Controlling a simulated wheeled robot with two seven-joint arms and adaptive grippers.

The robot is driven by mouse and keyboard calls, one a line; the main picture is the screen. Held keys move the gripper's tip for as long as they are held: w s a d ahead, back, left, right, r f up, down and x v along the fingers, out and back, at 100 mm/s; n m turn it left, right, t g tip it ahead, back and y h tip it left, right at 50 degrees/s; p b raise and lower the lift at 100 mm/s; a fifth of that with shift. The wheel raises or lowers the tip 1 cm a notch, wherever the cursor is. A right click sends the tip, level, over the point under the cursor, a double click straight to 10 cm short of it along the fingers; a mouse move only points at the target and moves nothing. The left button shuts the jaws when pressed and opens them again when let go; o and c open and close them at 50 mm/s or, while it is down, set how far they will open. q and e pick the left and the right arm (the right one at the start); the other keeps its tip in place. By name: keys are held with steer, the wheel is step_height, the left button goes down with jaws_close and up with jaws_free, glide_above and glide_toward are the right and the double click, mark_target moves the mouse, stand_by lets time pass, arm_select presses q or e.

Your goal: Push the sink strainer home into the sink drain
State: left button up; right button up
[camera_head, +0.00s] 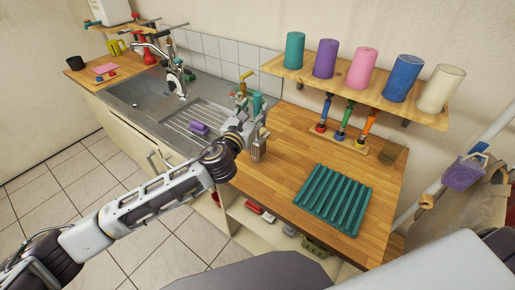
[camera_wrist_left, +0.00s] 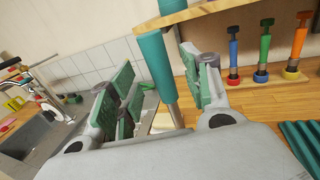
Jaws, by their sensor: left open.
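The grey sink (camera_head: 125,91) is at the left of the counter, under a chrome tap (camera_head: 172,68). It also shows at the left edge of the left wrist view (camera_wrist_left: 22,142). I cannot make out the drain in its basin, and I cannot identify a strainer in either view. My left gripper (camera_head: 249,108) is open over the counter, right of the drainboard. In the left wrist view, an upright teal cylinder on a grey shaft (camera_wrist_left: 155,56) shows between its green-padded fingers (camera_wrist_left: 162,88). I cannot tell whether they touch it. My right gripper is out of view.
A purple block (camera_head: 199,128) lies on the ribbed drainboard (camera_head: 190,113). A teal ribbed mat (camera_head: 333,198) lies on the wooden counter (camera_head: 285,150). Several coloured cylinders stand on a wall shelf (camera_head: 345,92), above a rack of colour-handled tools (camera_head: 341,137).

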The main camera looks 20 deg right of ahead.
mark_target(256, 107)
arm_select(q)
steer(key=shift+x, duration=1.75)
steer(key=shift+c, duration=0.2)
jaws_close()
